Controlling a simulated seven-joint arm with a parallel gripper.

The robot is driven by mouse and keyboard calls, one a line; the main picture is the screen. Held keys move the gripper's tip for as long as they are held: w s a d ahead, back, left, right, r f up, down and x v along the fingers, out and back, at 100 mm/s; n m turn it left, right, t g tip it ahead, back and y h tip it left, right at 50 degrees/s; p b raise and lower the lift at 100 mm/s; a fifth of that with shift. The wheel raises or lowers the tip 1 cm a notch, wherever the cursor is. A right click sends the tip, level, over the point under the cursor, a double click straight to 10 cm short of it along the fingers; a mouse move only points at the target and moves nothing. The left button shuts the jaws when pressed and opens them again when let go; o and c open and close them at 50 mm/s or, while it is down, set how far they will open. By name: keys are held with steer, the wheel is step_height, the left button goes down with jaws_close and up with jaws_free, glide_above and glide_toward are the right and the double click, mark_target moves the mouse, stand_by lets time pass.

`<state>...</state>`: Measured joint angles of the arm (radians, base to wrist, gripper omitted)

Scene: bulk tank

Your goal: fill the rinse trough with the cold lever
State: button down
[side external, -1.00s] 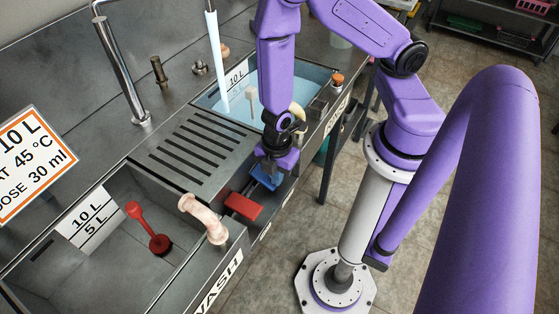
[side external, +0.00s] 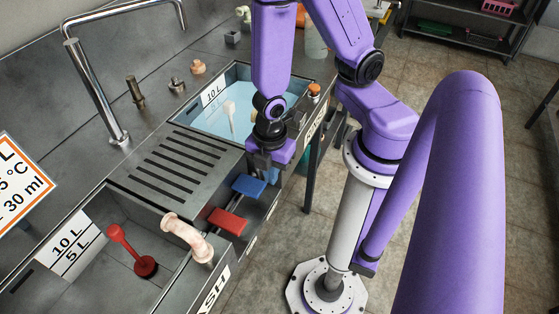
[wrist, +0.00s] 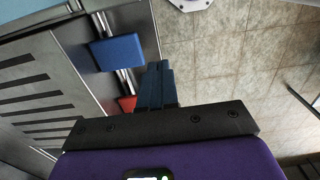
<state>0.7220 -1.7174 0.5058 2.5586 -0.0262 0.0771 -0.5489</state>
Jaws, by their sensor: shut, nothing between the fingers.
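The rinse trough (side external: 298,88) is at the back and holds pale blue water (side external: 200,122). The water's surface lies just below the 10 L mark (side external: 212,94). The blue lever (side external: 248,186) sticks out from the counter front; it also shows in the wrist view (wrist: 117,52). My gripper (side external: 266,166) is shut and empty, just above and behind the blue lever in the side view. In the wrist view its dark fingers (wrist: 157,86) are together, to the right of the lever and apart from it. No stream falls from the tall spout (side external: 95,90).
A red lever (side external: 227,221) is beside the blue one, towards the wash trough (side external: 130,275). A slotted drainboard (side external: 180,160) lies between the troughs. Floor is clear in front.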

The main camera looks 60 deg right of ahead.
steer(key=shift+s+r, duration=0.35)
steer(key=shift+r, duration=0.45)
steer(key=shift+s+r, duration=0.35)
steer(key=shift+r, duration=0.4)
steer(key=shift+s+r, duration=0.35)
steer(key=shift+r, duration=0.45)
steer(key=shift+r, duration=0.15)
steer(key=s+d+r+m, duration=0.1)
steer(key=r+m, duration=0.1)
steer(key=r, duration=0.4)
steer(key=s+d+r+m, duration=0.2)
steer(key=r+m, duration=0.1)
steer(key=r, duration=0.3)
steer(key=shift+d+r, duration=0.2)
steer(key=shift+d, duration=0.1)
steer(key=shift+f, duration=0.1)
steer(key=n, duration=0.5)
glide_above(254, 187)
step_height(254, 187, down, 14)
steer(key=shift+f, duration=3.6)
